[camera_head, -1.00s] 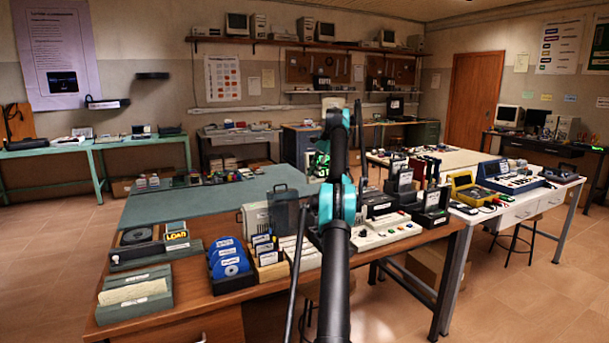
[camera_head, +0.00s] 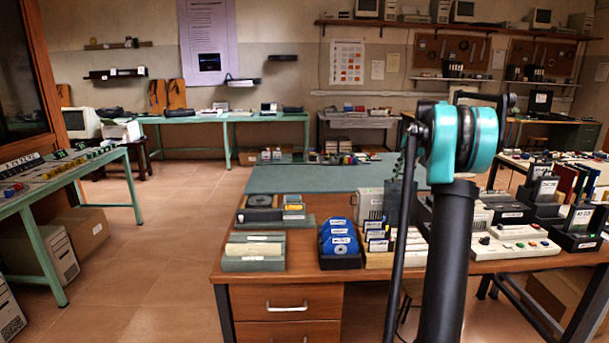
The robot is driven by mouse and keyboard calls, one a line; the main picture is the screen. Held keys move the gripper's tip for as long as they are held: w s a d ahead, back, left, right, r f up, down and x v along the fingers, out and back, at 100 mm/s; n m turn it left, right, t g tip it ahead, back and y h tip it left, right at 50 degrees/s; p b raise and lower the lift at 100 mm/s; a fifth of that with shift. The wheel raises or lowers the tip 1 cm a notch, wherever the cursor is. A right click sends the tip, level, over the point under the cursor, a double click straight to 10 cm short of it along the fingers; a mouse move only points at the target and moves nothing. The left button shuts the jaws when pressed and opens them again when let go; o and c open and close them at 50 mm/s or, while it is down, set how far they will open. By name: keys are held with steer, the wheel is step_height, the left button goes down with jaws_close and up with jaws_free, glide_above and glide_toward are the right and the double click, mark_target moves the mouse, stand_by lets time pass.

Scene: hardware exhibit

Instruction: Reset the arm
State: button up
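My arm (camera_head: 449,245) rises from the bottom of the head view, right of the middle, as a thick black link with a thin dark rod on its left. A large teal joint (camera_head: 462,143) sits at its top, with a dark link bending over it. I cannot make out my gripper or its fingers; they may be hidden behind the joint. No held object shows. The arm stands in front of the wooden desk and covers part of the items on it.
The wooden desk (camera_head: 285,328) carries blue discs (camera_head: 339,238), a grey-green box (camera_head: 254,256) and a white button panel (camera_head: 515,247). A green table (camera_head: 42,203) stands at the left, with a computer tower (camera_head: 52,255) below. Open tiled floor (camera_head: 165,250) lies between.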

steer(key=s+a+f+n, duration=0.3)
steer(key=s+a+f, duration=0.2)
steer(key=s, duration=0.9)
steer(key=s+a+f+n+t+h, duration=0.1)
steer(key=s+a+f+n, duration=0.3)
steer(key=s+f, duration=0.7)
steer(key=s+a+f+n+t+h, duration=0.1)
steer(key=s+a+f+n, duration=0.2)
steer(key=s+a+f, duration=0.5)
steer(key=s, duration=1)
steer(key=shift+s+f+n, duration=0.3)
steer(key=shift+s, duration=0.1)
